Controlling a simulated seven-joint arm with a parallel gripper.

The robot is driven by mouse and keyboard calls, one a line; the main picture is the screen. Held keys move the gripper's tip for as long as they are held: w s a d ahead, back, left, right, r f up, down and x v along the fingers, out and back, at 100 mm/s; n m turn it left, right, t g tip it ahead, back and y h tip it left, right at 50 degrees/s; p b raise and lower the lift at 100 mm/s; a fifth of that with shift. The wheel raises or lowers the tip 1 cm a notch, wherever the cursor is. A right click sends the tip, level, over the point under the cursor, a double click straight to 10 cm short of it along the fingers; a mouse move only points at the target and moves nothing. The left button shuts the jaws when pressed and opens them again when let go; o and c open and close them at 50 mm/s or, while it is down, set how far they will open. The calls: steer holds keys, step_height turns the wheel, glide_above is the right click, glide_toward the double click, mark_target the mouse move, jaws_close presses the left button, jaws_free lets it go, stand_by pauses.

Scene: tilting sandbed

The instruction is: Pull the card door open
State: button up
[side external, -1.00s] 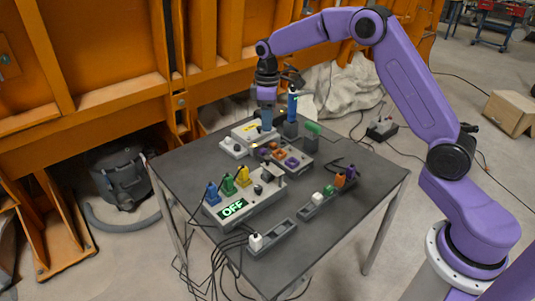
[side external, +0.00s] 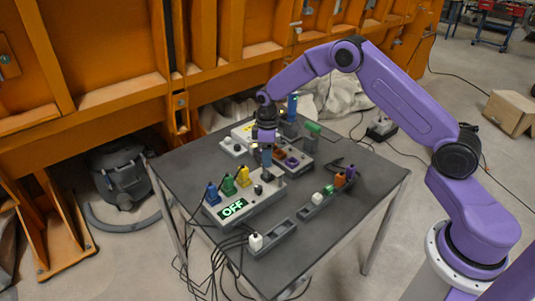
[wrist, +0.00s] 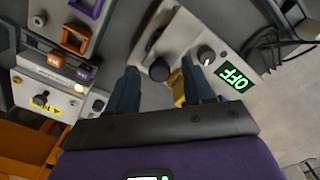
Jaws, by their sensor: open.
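My gripper (side external: 267,160) is open and empty, pointing down over the back end of the grey panel box (side external: 240,207) with the green OFF display. In the wrist view its two dark blue fingers (wrist: 160,88) stand apart, with a black knob (wrist: 158,70) seen between them. I cannot tell for sure which part is the card door. A white box with a yellow label (wrist: 42,95) shows at the left of the wrist view. In the side view this white box (side external: 238,138) stands behind my gripper, partly hidden.
Blue, green and yellow plugs (side external: 228,184) stand on the panel box. A module with orange and purple frames (side external: 292,162) lies right of my gripper. A tray of coloured pieces (side external: 328,194) and a tray with a white piece (side external: 272,237) lie in front. Cables hang off the left edge.

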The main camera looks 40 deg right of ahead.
steer(key=shift+c, duration=0.3)
jaws_close()
steer(key=s+d+m, duration=0.5)
steer(key=d+m, duration=0.1)
steer(key=m, duration=1.3)
steer(key=shift+s+d, duration=0.2)
steer(key=shift+m, duration=0.3)
